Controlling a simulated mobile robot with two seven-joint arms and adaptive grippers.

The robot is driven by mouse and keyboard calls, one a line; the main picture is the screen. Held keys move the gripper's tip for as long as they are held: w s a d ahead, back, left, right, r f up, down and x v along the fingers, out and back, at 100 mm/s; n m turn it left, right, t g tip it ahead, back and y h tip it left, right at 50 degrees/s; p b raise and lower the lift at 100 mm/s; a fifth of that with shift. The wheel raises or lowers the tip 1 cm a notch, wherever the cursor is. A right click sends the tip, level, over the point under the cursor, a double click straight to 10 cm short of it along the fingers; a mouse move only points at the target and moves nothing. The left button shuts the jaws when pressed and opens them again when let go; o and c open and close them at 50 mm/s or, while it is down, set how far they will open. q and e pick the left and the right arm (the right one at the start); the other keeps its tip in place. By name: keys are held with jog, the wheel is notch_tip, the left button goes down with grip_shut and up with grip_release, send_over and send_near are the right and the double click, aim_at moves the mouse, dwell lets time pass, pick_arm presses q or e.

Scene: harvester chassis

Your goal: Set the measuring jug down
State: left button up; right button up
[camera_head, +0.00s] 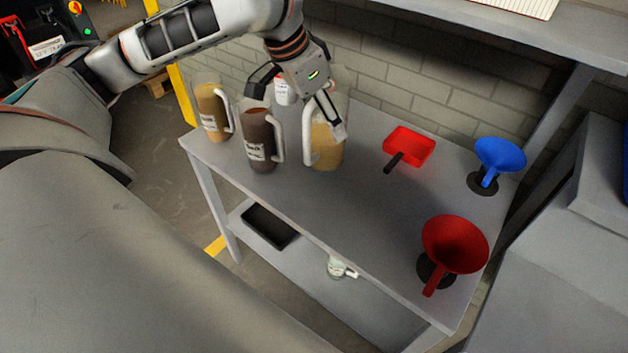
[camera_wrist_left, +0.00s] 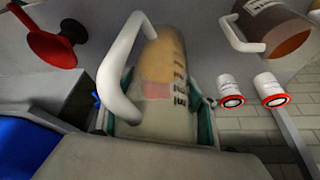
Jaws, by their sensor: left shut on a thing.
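The measuring jug (camera_head: 327,156), clear with yellowish liquid and a white handle, is at the middle of the grey table. It also shows in the left wrist view (camera_wrist_left: 165,75), with its handle on the left side. My left gripper (camera_head: 298,110) is shut on it, with one finger on each side of its body in the wrist view. The gripper hides part of its upper body in the head view. The jug looks upright, with its bottom at or very near the tabletop; I cannot tell whether it touches. My right gripper is not in view.
A dark-liquid jug (camera_head: 261,145) and an amber jug (camera_head: 212,112) stand to the left, with a white bottle (camera_head: 283,92) behind. A red scoop (camera_head: 408,146), blue funnel (camera_head: 499,156) and red funnel (camera_head: 455,245) are to the right. The table's middle front is clear.

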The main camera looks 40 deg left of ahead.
aim_at(317, 149)
pick_arm(q)
notch_tip(317, 149, up, 6)
jog(key=a+f+m+h, duration=0.1)
jog(key=a+m, duration=0.1)
jog(key=shift+m+g, duration=0.3)
jog(key=f, duration=1.4)
jog(key=shift+d+f, duration=0.1)
jog(key=shift+d, duration=0.1)
notch_tip(317, 149, down, 5)
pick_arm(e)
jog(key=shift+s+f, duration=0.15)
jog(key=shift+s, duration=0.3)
pick_arm(q)
jog(key=o, duration=1.6)
jog(key=shift+f, duration=0.15)
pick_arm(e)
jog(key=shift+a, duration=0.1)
pick_arm(q)
jog(key=v, duration=1.2)
